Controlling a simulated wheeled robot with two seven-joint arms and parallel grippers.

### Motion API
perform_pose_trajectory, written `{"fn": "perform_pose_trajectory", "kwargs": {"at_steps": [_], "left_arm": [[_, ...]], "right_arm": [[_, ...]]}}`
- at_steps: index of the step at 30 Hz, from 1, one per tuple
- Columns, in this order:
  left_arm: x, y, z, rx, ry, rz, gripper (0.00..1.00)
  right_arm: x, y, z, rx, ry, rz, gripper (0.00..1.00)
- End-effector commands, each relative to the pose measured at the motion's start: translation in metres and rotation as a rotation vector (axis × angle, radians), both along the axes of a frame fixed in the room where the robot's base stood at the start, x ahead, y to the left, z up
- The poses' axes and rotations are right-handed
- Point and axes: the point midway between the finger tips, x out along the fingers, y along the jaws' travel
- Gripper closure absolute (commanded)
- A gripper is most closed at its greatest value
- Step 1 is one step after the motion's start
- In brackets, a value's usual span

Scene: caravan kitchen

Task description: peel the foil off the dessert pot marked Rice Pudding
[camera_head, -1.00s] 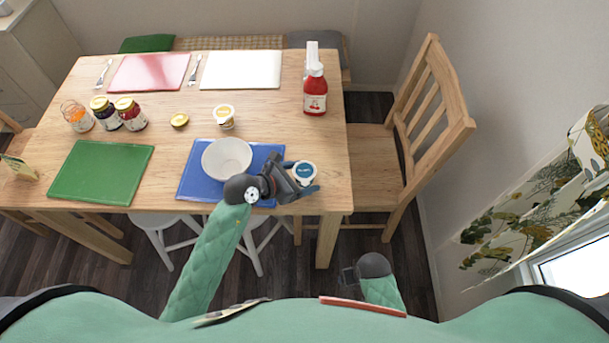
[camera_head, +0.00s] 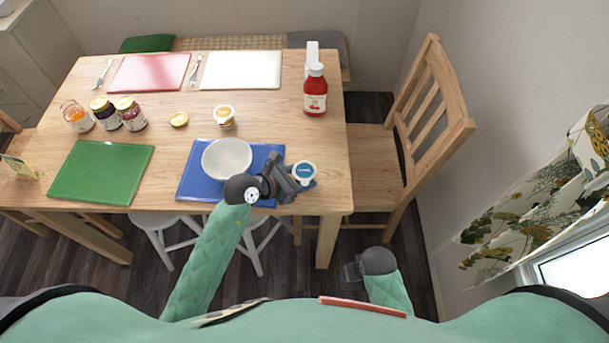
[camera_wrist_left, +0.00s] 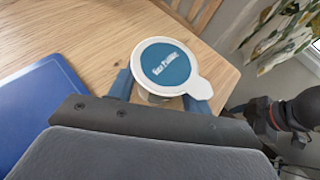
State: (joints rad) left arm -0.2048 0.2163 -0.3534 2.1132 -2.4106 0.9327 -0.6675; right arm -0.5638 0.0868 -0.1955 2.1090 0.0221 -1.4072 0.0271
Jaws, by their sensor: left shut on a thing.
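The dessert pot (camera_head: 304,171) with a blue and white foil lid stands near the table's right edge. In the left wrist view its lid (camera_wrist_left: 166,63) faces up and bears white lettering that seems to read Rice Pudding. The foil lies flat over the top, with its pull tab (camera_wrist_left: 199,88) pointing to the lower right. My left gripper (camera_head: 303,182) is shut on this pot, with a blue finger on each side below the rim. My right gripper (camera_head: 348,272) hangs off the table's front edge, apart from the pot; its jaw state is unclear.
A white bowl (camera_head: 227,159) sits on the blue mat (camera_head: 187,184) left of the pot. Another dessert pot (camera_head: 224,116), several jars (camera_head: 132,114) and a red bottle (camera_head: 315,92) stand farther back. A wooden chair (camera_head: 432,125) is at the right. The table right of the bottle's foot is clear.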

Motion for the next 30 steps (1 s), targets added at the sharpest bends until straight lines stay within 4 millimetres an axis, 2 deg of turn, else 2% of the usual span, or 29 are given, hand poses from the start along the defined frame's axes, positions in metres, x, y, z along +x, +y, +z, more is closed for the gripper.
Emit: {"fn": "perform_pose_trajectory", "kwargs": {"at_steps": [10,11,14,15,24,30], "left_arm": [[0.000,0.000,0.000,0.000,0.000,0.000,0.71],[0.000,0.000,0.000,0.000,0.000,0.000,0.47],[0.000,0.000,0.000,0.000,0.000,0.000,0.28],[0.000,0.000,0.000,0.000,0.000,0.000,0.26],[-0.001,0.001,0.001,0.000,0.000,0.000,0.26],[-0.011,0.017,0.010,0.001,0.000,0.001,0.26]], "right_arm": [[0.000,0.000,0.006,0.000,0.001,0.000,0.25],[0.000,0.000,0.006,0.000,0.001,0.000,0.25],[0.000,0.000,0.006,0.000,0.001,0.000,0.25],[0.000,0.000,0.006,0.000,0.001,0.000,0.25],[0.000,0.000,0.006,0.001,0.000,0.000,0.25],[0.000,0.000,0.006,0.001,0.000,0.000,0.25]]}}
